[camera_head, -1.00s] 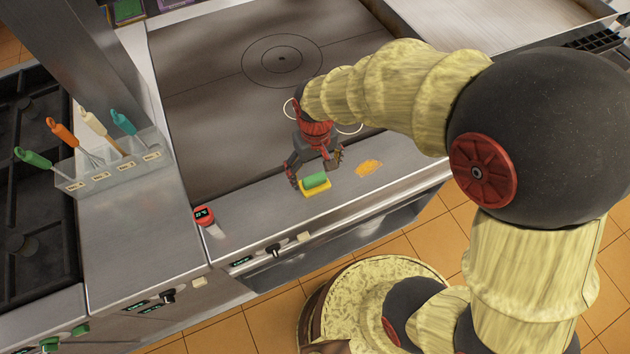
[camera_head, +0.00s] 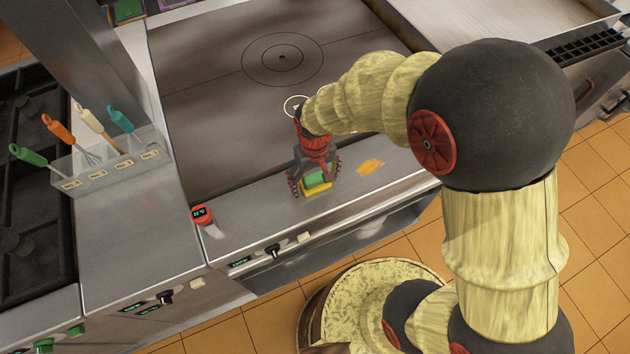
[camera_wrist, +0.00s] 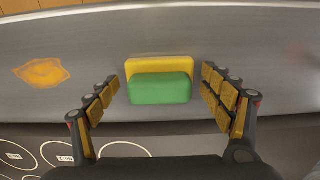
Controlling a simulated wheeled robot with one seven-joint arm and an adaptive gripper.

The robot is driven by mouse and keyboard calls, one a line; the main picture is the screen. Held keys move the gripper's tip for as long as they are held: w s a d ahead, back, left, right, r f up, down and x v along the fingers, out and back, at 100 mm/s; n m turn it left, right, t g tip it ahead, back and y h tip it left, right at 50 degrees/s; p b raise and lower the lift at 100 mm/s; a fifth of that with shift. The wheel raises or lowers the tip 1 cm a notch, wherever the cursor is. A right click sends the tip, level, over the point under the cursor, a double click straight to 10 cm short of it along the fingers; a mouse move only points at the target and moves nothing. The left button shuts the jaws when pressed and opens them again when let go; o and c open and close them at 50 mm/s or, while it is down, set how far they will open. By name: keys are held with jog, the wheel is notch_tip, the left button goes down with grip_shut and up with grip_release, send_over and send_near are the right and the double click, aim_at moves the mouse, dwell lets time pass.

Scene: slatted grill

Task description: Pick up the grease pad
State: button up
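The grease pad, a green block on a yellow base, lies on the steel front ledge of the grill. In the head view its green part (camera_head: 315,180) shows below my gripper (camera_head: 315,176). In the wrist view the pad (camera_wrist: 160,84) is centred between the two fingers of my gripper (camera_wrist: 160,80). The fingers are spread, one on each side, with a visible gap between each finger and the pad. My gripper is open and empty. The height of the fingertips above the ledge is hard to tell.
An orange-yellow stain (camera_head: 370,166) lies on the ledge right of the pad. A red device with a small display (camera_head: 203,215) stands to the left. A clear holder (camera_head: 112,168) with several coloured-handled utensils is farther left.

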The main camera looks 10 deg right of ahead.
aim_at(317, 179)
jog(key=c, duration=1)
jog(key=shift+r, duration=0.4)
jog(key=r, duration=0.2)
jog(key=r+p, duration=0.1)
jog(key=shift+s+d+r, duration=0.15)
jog(key=shift+s+r, duration=0.1)
jog(key=shift+s, duration=0.05)
jog(key=shift+s+d+r+p, duration=0.45)
jog(key=shift+s+d+r, duration=0.5)
jog(key=shift+s+r, duration=0.8)
jog(key=shift+s+d+r+p, duration=0.5)
jog(key=shift+s+d+r, duration=0.55)
jog(key=shift+s, duration=1.2)
jog(key=shift+s+d+r+p, duration=0.45)
jog(key=shift+s+d+r, duration=0.4)
jog(key=shift+s+r, duration=0.95)
jog(key=shift+s+f, duration=0.2)
jog(key=shift+f, duration=0.05)
